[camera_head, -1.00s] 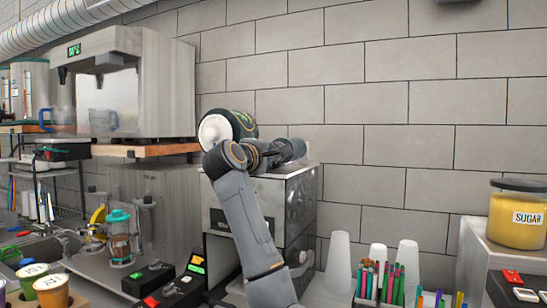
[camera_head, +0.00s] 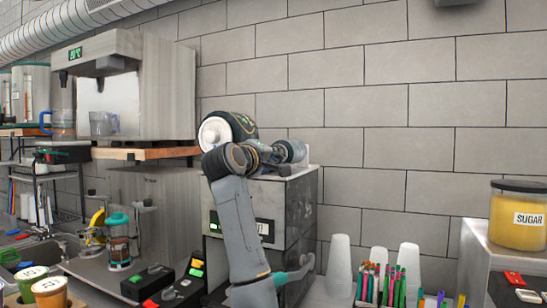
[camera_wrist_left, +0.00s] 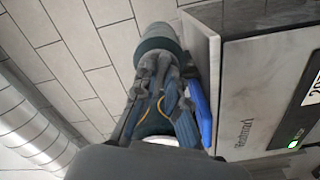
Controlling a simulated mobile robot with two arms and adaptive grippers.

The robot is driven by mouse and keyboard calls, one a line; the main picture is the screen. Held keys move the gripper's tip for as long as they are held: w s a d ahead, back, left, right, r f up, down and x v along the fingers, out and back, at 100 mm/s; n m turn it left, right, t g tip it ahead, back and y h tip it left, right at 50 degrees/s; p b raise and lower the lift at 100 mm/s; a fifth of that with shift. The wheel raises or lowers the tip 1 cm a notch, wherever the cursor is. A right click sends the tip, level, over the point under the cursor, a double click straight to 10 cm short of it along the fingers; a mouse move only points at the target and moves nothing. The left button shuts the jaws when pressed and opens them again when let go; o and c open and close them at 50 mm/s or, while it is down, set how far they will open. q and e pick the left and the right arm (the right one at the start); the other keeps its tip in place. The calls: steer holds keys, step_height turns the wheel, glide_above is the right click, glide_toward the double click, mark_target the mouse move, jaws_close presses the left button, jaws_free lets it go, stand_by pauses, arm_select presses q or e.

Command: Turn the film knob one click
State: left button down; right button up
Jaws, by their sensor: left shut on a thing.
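The cup sealer (camera_head: 300,200) is a grey box on the counter with a lit display on its front. A dark film roll (camera_head: 243,125) with a pale round end sits on top, towards the back. My left gripper (camera_head: 262,152) is in front of the roll above the sealer's top. In the left wrist view, its fingers (camera_wrist_left: 160,80) are closed in around the film knob, which they mostly hide. A dark green cylinder (camera_wrist_left: 157,38) shows past the fingertips. A blue part (camera_wrist_left: 201,112) is beside the fingers, near the sealer's front. My right gripper is not in view.
A machine on a wooden shelf (camera_head: 150,152) stands left of the sealer. White cup stacks (camera_head: 339,262) and a holder of coloured pens (camera_head: 390,285) stand to the right. A sugar jar (camera_head: 517,232) is at the far right. The wall (camera_head: 365,100) is close behind.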

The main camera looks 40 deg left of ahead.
arm_select(q)
steer(key=shift+w+f, duration=0.1)
steer(key=shift+f, duration=0.15)
steer(key=c, duration=1.4)
jaws_free()
steer(key=shift+d+r, duration=0.1)
steer(key=v, duration=1.2)
